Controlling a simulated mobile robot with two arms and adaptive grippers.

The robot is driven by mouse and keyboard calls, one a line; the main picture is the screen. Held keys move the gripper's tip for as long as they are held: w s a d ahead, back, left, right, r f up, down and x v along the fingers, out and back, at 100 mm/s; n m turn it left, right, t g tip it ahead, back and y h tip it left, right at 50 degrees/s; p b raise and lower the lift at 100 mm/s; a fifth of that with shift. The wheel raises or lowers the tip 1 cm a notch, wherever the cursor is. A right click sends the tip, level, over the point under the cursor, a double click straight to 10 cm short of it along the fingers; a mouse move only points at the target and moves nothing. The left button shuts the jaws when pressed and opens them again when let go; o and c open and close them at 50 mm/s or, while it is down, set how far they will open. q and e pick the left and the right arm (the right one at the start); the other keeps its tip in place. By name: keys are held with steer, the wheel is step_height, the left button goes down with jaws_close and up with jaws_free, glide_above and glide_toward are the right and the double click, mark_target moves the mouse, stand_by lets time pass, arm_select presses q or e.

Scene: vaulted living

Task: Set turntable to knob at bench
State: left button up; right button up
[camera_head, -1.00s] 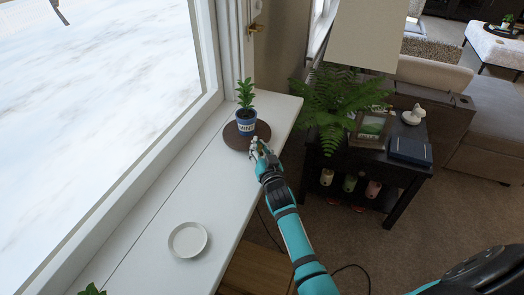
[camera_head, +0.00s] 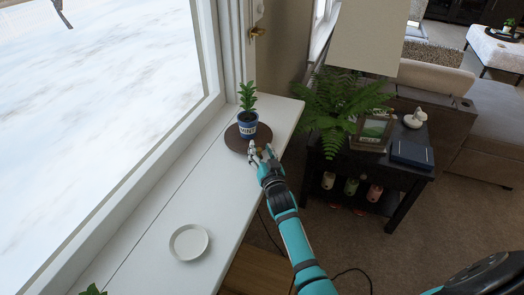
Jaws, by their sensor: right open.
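A round dark brown turntable (camera_head: 235,143) lies on the white bench by the window (camera_head: 166,205). A potted plant in a blue and white pot marked MINT (camera_head: 248,126) stands upright on it. My right gripper (camera_head: 258,152) is open at the turntable's near right edge. A small knob at that edge cannot be made out clearly behind the fingers; I cannot tell whether they touch it. My left gripper is not in view.
A white saucer (camera_head: 188,242) lies on the bench nearer to me. To the right, a dark side table (camera_head: 392,172) holds a fern (camera_head: 335,105), a picture frame (camera_head: 373,130) and a dark blue box (camera_head: 411,153). The bench between saucer and turntable is clear.

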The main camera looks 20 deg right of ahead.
steer(key=s+a, duration=0.1)
steer(key=s, duration=1.1)
steer(key=shift+a, duration=0.4)
steer(key=shift+w, duration=0.1)
